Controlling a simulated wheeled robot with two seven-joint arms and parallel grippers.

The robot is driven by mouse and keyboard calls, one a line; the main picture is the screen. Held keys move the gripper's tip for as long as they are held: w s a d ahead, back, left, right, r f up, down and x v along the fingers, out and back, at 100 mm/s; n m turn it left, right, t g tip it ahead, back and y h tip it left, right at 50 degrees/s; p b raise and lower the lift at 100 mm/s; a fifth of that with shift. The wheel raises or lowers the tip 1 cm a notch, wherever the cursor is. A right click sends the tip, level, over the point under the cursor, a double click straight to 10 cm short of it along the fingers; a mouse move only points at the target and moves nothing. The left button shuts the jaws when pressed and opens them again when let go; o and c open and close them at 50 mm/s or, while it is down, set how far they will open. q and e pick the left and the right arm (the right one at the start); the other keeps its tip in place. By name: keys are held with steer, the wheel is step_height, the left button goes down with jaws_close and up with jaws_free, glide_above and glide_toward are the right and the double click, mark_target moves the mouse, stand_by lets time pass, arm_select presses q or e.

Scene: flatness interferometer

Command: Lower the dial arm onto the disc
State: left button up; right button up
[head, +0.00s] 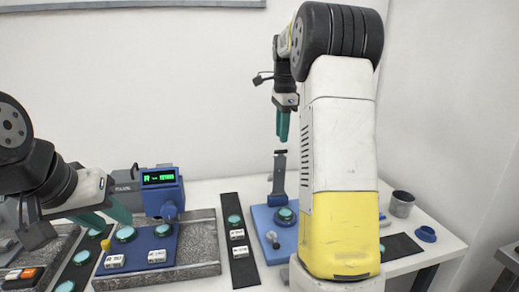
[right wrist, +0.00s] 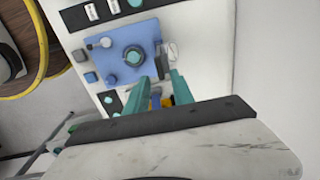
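The dial arm (head: 279,178) is a grey upright piece with a dark top, standing raised at the back of a blue base (head: 262,222). A teal disc (head: 286,214) lies on the base in front of it. In the right wrist view the disc (right wrist: 134,57) sits on the blue base (right wrist: 100,62), and a dark part, probably the dial arm (right wrist: 159,60), is at its right. My right gripper (head: 283,126) is above the dial arm, apart from it; its fingers (right wrist: 154,87) are spread and empty. My left gripper (head: 104,214) has its fingers apart near the left blue plate.
A dark strip (head: 240,265) holds a disc and white labels. A grey cup (head: 401,203) and blue ring (head: 425,234) are right. My right arm hides part of the table.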

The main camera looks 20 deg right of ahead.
steer(key=f, duration=0.6)
steer(key=shift+w+f, duration=0.15)
steer(key=shift+w, duration=0.1)
steer(key=shift+c, duration=0.2)
jaws_close()
stand_by(1.0)
